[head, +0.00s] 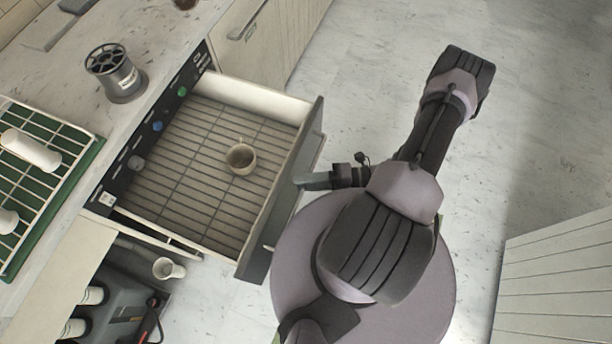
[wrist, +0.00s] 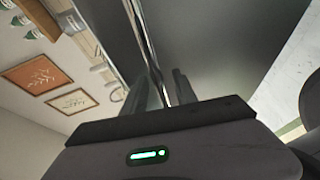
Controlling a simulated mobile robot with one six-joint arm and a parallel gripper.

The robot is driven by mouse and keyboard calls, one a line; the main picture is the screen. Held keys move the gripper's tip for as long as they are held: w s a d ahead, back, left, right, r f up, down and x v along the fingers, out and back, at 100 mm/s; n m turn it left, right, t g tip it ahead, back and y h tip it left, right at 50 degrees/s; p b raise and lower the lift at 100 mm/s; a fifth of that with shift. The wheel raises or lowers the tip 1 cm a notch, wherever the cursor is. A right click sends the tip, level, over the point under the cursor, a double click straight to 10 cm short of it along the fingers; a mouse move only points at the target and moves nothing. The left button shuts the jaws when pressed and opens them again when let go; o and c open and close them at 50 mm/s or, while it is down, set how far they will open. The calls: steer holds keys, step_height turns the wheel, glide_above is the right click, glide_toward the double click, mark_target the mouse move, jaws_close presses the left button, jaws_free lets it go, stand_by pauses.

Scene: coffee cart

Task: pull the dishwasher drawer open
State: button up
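The dishwasher drawer (head: 307,112) is pulled far out from under the counter, its slatted rack in plain view. A light cup (head: 240,158) stands on the rack towards the front. My gripper (head: 303,180) is at the outer face of the drawer front. In the wrist view my gripper's two fingers (wrist: 168,88) lie either side of a thin shiny strip along the dark drawer front (wrist: 215,50). The gap between them is narrow. I cannot tell whether they press on the strip. The handle is mostly hidden in the head view.
On the counter are a dark grinder-like container (head: 118,80) and a green drying rack (head: 60,205). A lower compartment left of the drawer holds another cup (head: 168,268). A slatted panel (head: 560,285) stands at lower right. The floor (head: 370,60) behind my arm is clear.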

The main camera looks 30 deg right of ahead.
stand_by(0.3)
steer(key=p+v, duration=0.2)
steer(key=v, duration=1.5)
steer(key=shift+p, duration=0.3)
steer(key=shift+d+r, duration=0.2)
